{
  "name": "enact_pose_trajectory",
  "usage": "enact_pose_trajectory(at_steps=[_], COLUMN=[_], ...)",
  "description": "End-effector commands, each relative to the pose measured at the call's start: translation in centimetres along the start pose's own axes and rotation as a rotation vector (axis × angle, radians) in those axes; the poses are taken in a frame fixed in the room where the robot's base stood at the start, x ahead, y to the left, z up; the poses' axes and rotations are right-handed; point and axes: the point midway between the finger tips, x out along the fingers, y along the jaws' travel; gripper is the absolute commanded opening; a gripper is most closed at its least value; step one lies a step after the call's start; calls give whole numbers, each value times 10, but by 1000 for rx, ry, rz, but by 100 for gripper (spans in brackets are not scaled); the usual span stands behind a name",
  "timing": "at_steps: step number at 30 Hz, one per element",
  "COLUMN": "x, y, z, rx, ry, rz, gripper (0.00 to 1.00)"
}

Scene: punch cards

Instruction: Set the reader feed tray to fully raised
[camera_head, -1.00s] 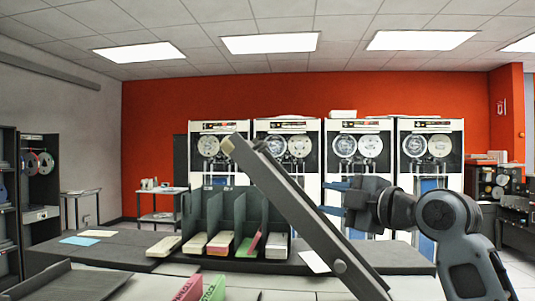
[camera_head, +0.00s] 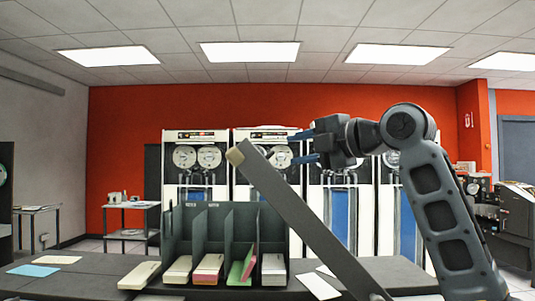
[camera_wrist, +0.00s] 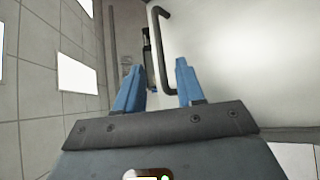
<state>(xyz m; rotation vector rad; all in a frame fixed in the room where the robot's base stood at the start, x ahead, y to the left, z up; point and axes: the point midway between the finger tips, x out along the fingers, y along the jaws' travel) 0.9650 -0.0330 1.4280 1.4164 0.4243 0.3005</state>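A long dark grey bar (camera_head: 305,215) with a tan tip slants from the middle of the head view down to the bottom edge. It may be part of the reader feed tray, but I cannot tell for sure. My gripper (camera_head: 299,148) is above the bar, its blue fingers pointing left. Beyond the fingers in that view is a dark bent handle (camera_wrist: 156,40) beside a pale surface. The lower end of the bar is cut off by the frame.
A dark sorting rack (camera_head: 178,232) holding card decks stands on the dark counter (camera_head: 85,278). A blue card (camera_head: 33,271) and pale cards lie on the counter. White tape units (camera_head: 198,142) stand behind, against the red wall. A metal side table (camera_head: 133,206) is at left.

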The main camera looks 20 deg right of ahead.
Motion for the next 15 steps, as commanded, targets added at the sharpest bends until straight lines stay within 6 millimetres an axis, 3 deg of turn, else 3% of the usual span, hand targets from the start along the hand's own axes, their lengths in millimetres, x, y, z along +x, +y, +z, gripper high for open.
enact_pose_trajectory(at_steps=[9,15], x=[48,67], y=[2,0], z=[-1,-1], rx=[3,3], ry=[2,1], rz=[-2,-2], gripper=[38,38])
